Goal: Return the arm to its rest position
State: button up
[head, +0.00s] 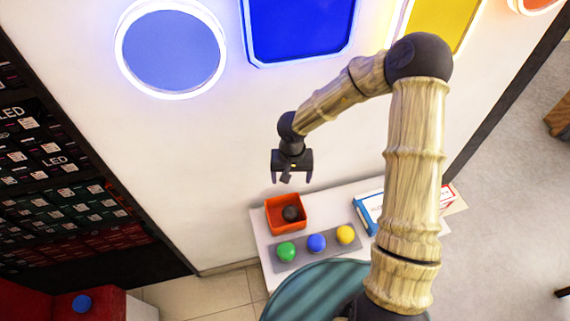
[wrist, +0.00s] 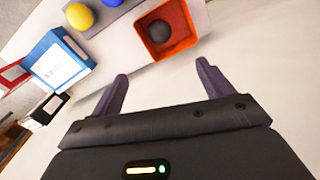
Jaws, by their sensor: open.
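My gripper (head: 292,178) is open and empty, raised above the white table (head: 266,238) in the head view. My wood-patterned arm bends over from the right and hangs the gripper down near the wall. In the wrist view my gripper (wrist: 160,88) shows two dark fingers spread apart with nothing between them. An orange box (head: 272,218) lies below the gripper, with a dark ball (head: 291,213) inside. The box also shows in the wrist view (wrist: 183,48), beyond the fingers and apart from them.
Green (head: 286,252), blue (head: 316,243) and yellow (head: 346,235) balls sit on a grey tray (head: 331,253). A blue-and-white box (head: 366,214) lies to their right, partly behind my arm. A teal striped round surface (head: 310,290) is in front. Shelves of packages (head: 60,160) stand left.

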jog(key=w+d+r+t+y, duration=0.1)
jog(key=w+d+r+t, duration=0.15)
jog(key=r, duration=0.25)
jog(key=w+d+r+t, duration=0.1)
jog(key=d+r+t, duration=0.15)
jog(key=r, duration=0.25)
jog(key=s+d+r+g, duration=0.1)
jog(key=s+d+r, duration=0.2)
jog(key=s, duration=0.5)
jog(key=s+d+r+g+h, duration=0.1)
jog(key=s+d+r, duration=0.2)
jog(key=s+d, duration=0.2)
jog(key=s, duration=0.3)
jog(key=shift+d+r, duration=0.3)
jog(key=shift+a, duration=0.15)
